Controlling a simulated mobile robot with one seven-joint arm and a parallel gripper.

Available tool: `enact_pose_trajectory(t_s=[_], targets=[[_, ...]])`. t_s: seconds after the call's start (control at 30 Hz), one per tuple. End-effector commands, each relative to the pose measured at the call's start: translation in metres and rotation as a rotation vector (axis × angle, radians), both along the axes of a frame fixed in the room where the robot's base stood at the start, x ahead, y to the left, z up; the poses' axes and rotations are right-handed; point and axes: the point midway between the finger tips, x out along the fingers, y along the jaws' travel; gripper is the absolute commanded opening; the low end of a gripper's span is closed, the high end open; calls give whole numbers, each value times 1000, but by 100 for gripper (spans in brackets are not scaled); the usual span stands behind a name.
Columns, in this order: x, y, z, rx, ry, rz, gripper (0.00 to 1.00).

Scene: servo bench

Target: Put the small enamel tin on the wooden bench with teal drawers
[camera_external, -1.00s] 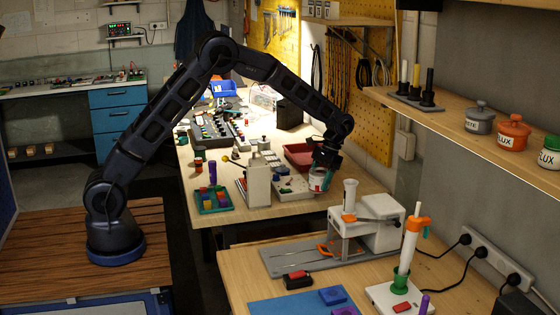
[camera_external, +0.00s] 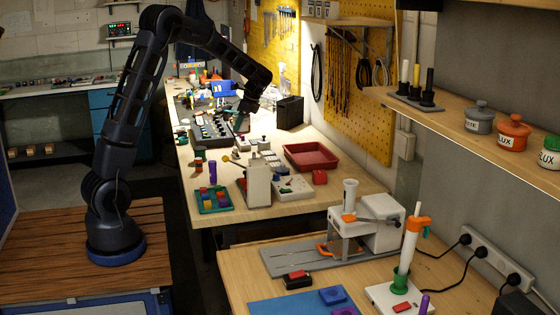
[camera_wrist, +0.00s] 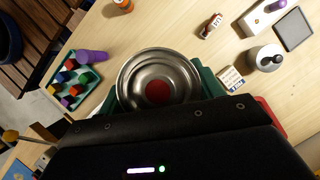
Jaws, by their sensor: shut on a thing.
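In the wrist view my gripper (camera_wrist: 160,92) is shut on a round metal tin (camera_wrist: 130,76), with its green fingers on either side. I look into the tin's open top; its inside is shiny and a red patch shows at the bottom. In the external view my gripper (camera_external: 241,121) hangs above the middle bench, near a dark rack; the tin cannot be made out there. The wooden bench (camera_external: 55,88) with teal drawers (camera_external: 103,98) stands at the back left, partly hidden by my arm, well left of the gripper.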

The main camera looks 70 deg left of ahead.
Motion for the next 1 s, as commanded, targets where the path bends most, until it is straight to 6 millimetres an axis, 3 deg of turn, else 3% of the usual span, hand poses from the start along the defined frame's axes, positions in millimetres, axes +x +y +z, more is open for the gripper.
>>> enact_pose_trajectory(t_s=[0.1, 0.3, 0.53, 0.67, 1.0], targets=[[-37, 33, 15, 3, -3, -83, 34], [-81, 66, 30, 2, -1, -198, 34], [-100, 79, 32, 0, 0, -251, 34], [-102, 80, 13, -3, 3, -256, 34], [-101, 79, -61, -2, 2, -254, 34]])
